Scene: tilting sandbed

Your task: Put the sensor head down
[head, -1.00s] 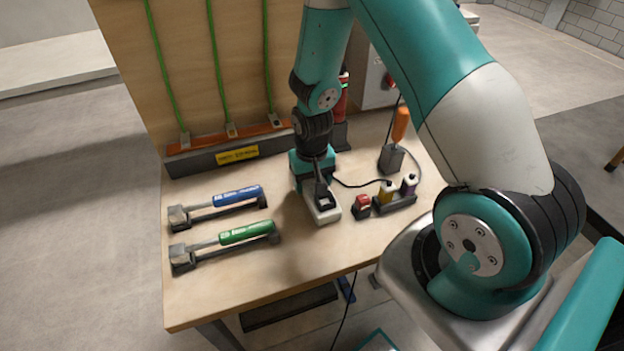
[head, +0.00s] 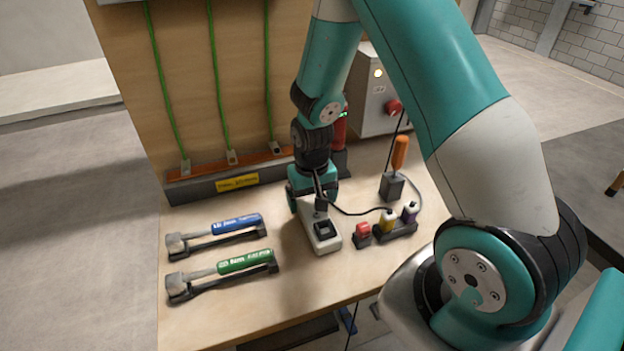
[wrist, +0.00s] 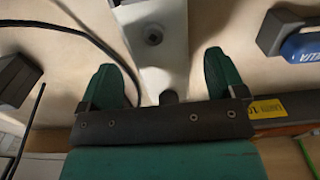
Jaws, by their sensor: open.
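The white sensor head (head: 322,237), a long block with a dark square on top, lies on the wooden table. It also shows in the wrist view (wrist: 158,50), with a round dark knob on it. My gripper (wrist: 165,85) is open. Its teal fingers stand apart, one on each side of the block's rear end, with visible gaps and no clear contact. In the head view my gripper (head: 310,205) is just behind the block. A black cable (head: 352,212) runs right from the block's rear. The exact finger height is hard to tell.
Blue-handled (head: 238,223) and green-handled (head: 245,260) wrenches lie left. A red-capped block (head: 362,235), a holder (head: 397,229) with yellow and purple caps, and an orange-handled screwdriver (head: 400,152) stand right. A grey rail (head: 190,190) and board are behind. The front table strip is clear.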

